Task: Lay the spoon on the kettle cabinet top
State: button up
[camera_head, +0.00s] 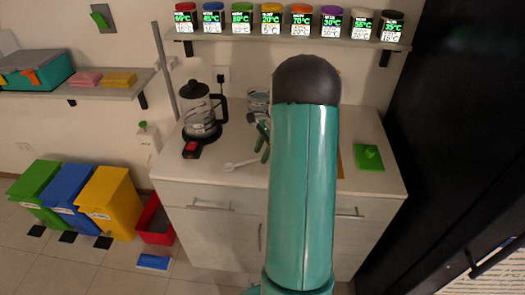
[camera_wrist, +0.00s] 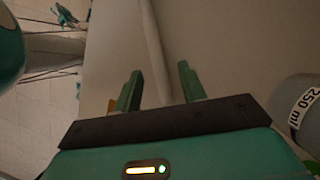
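A white spoon (camera_head: 241,163) lies on the pale cabinet top (camera_head: 215,175), in front of and to the right of the kettle (camera_head: 199,112). Its right end reaches toward my arm. My gripper (camera_head: 263,142) is just beyond that end, partly hidden behind my teal arm. In the wrist view my gripper's two green fingers (camera_wrist: 160,86) stand apart with nothing clearly held between them. A pale strip (camera_wrist: 153,45) runs up behind the gap; I cannot tell whether it is the spoon.
A grey container marked 250 ml (camera_wrist: 302,105) is right of my fingers in the wrist view. A green block (camera_head: 368,157) lies on the right of the top. Colored bins (camera_head: 108,200) stand on the floor left.

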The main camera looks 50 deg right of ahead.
jog(key=v, duration=1.3)
jog(key=shift+r, duration=0.4)
jog(key=shift+s+d, duration=0.1)
jog(key=a+r+n+h, duration=0.1)
jog(key=a+r+n, duration=0.4)
jog(key=a, duration=0.6)
jog(key=a+r+n+h, duration=0.2)
jog(key=a+r+n, duration=0.25)
jog(key=a, duration=0.65)
jog(key=s+a+n+t, duration=0.2)
jog(key=s+a+n, duration=0.4)
jog(key=a, duration=0.3)
jog(key=s+a+f+n+t+h, duration=0.1)
jog(key=s+a+n, duration=0.5)
jog(key=a, duration=0.4)
jog(key=shift+s+n+t, duration=0.2)
jog(key=shift+n+t, duration=0.2)
jog(key=shift+n, duration=0.05)
